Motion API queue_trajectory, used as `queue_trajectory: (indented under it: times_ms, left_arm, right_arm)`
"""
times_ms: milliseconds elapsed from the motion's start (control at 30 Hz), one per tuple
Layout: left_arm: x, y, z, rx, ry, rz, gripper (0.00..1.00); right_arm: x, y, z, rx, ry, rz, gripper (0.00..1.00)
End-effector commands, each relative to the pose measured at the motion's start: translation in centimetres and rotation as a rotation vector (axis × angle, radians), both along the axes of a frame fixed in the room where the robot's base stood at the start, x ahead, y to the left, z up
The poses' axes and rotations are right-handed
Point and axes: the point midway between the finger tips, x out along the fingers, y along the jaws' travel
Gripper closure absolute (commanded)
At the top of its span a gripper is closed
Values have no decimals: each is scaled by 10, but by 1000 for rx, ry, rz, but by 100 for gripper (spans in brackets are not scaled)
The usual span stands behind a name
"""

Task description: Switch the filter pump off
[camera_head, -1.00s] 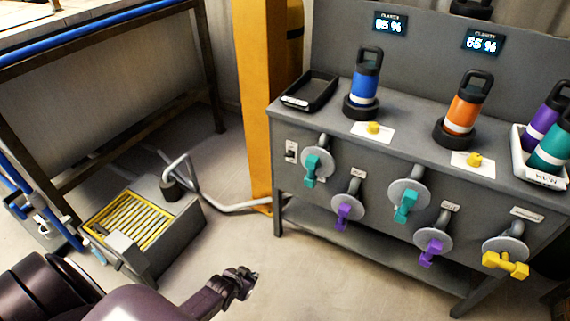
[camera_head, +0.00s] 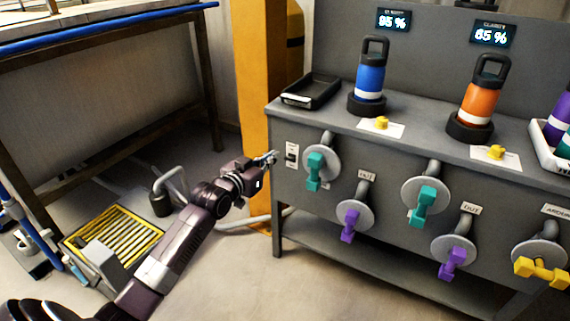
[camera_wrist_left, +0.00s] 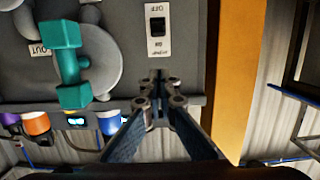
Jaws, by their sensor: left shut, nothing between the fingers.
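The pump switch (camera_head: 291,155) is a small black rocker on a white plate at the left end of the grey bench's front panel. In the left wrist view the switch (camera_wrist_left: 158,27) shows upside down, with OFF and ON lettering on its plate. My left gripper (camera_head: 272,157) is shut and empty, its tips just left of the switch plate in the head view. In the left wrist view the closed fingertips (camera_wrist_left: 158,78) point at the plate, close to its ON end; I cannot tell whether they touch. My right gripper is not in view.
A teal-handled valve (camera_head: 315,165) sits right beside the switch, with purple, teal and yellow valves farther right. A yellow post (camera_head: 254,75) stands left of the bench. A yellow-grated box (camera_head: 112,238) is on the floor at left.

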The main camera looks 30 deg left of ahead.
Motion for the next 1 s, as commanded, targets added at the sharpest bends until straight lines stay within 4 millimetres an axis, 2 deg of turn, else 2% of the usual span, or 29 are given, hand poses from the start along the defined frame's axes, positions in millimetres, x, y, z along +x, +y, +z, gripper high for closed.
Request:
queue_trajectory:
  times_ms: [167, 533, 667, 867, 1000]
  left_arm:
    - [1, -1, 8, 0, -15, -4, 100]
    - [6, -1, 7, 0, -15, -4, 100]
    - [20, 0, 4, 0, -16, -3, 100]
    - [54, 0, -1, 0, -17, -3, 100]
    - [70, -1, -5, 0, -14, -3, 100]
  right_arm:
    - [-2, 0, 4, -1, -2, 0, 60]
    - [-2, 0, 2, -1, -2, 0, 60]
    - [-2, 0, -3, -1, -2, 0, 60]
    - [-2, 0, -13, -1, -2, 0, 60]
    - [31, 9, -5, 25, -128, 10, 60]
